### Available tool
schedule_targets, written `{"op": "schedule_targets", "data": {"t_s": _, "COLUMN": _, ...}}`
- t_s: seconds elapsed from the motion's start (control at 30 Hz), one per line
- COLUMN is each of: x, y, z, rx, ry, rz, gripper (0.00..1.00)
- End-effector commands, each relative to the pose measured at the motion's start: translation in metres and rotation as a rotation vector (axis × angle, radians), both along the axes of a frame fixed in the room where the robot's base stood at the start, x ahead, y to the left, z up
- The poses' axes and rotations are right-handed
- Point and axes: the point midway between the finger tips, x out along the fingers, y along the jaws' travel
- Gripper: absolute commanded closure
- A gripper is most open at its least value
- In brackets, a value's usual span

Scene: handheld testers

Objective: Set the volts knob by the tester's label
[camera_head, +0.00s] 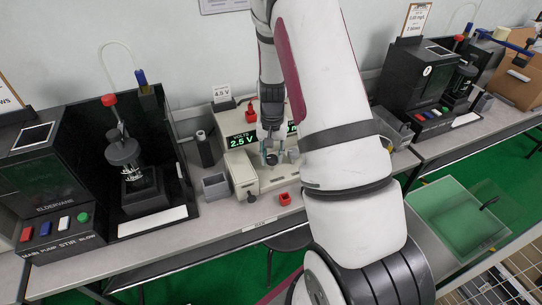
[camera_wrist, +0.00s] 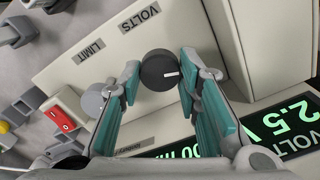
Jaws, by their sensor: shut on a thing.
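The tester (camera_head: 247,172) is a cream box on the bench, with a green display (camera_head: 240,141) reading VOLTS 2.5. A card label (camera_head: 222,93) behind it reads 4.0 V. In the wrist view, the dark round volts knob (camera_wrist: 158,77) has a white pointer mark and sits below the upside-down VOLTS lettering (camera_wrist: 140,20). My gripper (camera_wrist: 158,69) has a finger on each side of this knob and is shut on it. A grey knob (camera_wrist: 94,100) is beside the left finger, near the LIMIT lettering (camera_wrist: 89,51). In the head view my gripper (camera_head: 271,152) is at the tester's front, partly hiding its knobs.
A red rocker switch (camera_wrist: 61,118) is left of the knobs in the wrist view.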

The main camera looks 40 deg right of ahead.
Motion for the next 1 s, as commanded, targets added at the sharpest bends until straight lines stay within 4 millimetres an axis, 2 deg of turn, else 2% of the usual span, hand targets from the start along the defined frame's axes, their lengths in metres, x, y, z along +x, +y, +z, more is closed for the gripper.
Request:
{"op": "schedule_targets", "data": {"t_s": 0.4, "x": 0.0007, "y": -0.0003, "z": 0.0001, "rx": -0.001, "ry": -0.002, "rz": -0.182, "gripper": 0.97}}
{"op": "schedule_targets", "data": {"t_s": 0.93, "x": 0.0006, "y": -0.0004, "z": 0.0003, "rx": -0.001, "ry": -0.002, "rz": -0.205, "gripper": 0.97}}
{"op": "schedule_targets", "data": {"t_s": 0.97, "x": 0.0006, "y": -0.0004, "z": 0.0003, "rx": -0.001, "ry": -0.002, "rz": -0.205, "gripper": 0.67}}
{"op": "schedule_targets", "data": {"t_s": 1.0, "x": 0.0005, "y": -0.0004, "z": 0.0003, "rx": -0.001, "ry": -0.002, "rz": -0.205, "gripper": 0.58}}
